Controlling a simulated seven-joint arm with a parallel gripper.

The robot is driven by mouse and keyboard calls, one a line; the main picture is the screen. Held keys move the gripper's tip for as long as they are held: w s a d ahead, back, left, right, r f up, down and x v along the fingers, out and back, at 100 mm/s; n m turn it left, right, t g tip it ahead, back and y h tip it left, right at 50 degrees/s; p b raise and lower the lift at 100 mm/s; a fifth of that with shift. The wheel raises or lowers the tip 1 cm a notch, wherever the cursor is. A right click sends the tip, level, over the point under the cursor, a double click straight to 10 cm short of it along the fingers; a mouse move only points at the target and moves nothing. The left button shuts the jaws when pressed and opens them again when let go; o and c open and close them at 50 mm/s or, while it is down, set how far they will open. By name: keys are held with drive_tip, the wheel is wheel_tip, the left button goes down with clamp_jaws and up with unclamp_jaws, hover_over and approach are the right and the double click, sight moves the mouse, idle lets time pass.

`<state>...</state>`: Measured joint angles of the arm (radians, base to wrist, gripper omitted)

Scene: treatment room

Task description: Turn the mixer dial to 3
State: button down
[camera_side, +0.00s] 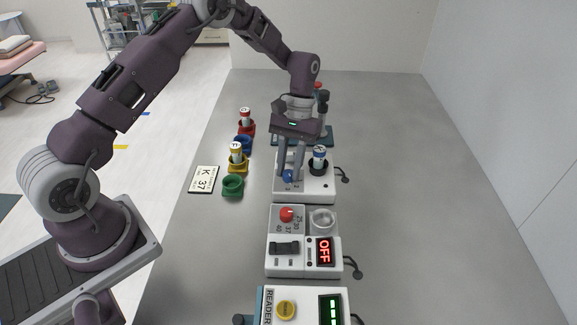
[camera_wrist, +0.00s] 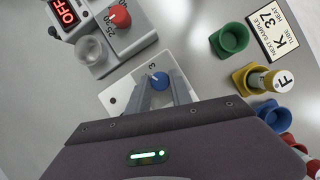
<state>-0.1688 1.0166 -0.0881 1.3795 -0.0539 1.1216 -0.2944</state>
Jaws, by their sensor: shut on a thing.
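The mixer (camera_side: 318,196) is a white box in the middle of the bench. Its blue dial (camera_side: 288,176) is on the left of its top; it also shows in the wrist view (camera_wrist: 160,81). A printed 3 (camera_wrist: 151,65) is beside the dial. My gripper (camera_side: 291,168) points down at the dial with its two fingers on either side, shut on it. In the wrist view, my gripper (camera_wrist: 161,84) covers part of the dial and the mixer top. I cannot tell clearly which number the dial points at. A blue-marked tube (camera_side: 319,153) stands in the mixer's dark holder.
A heater box (camera_side: 273,262) with a red dial and an OFF display stands in front of the mixer. A reader (camera_side: 310,297) is nearest. Red, blue, yellow and green cups (camera_side: 233,186) and a card (camera_side: 204,179) are at left. The right of the bench is clear.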

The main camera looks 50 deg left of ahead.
drive_tip(key=m+y, duration=0.1)
drive_tip(key=m, duration=0.3)
drive_tip(key=shift+d+m+y, duration=0.1)
drive_tip(key=shift+m+y, duration=0.2)
drive_tip(key=shift+y, duration=0.1)
idle(0.5)
drive_tip(key=c, duration=1.2)
unclamp_jaws()
drive_tip(key=shift+o, duration=0.2)
drive_tip(key=v, duration=0.7)
drive_tip(key=shift+w+d+r, duration=0.1)
drive_tip(key=shift+w, duration=0.05)
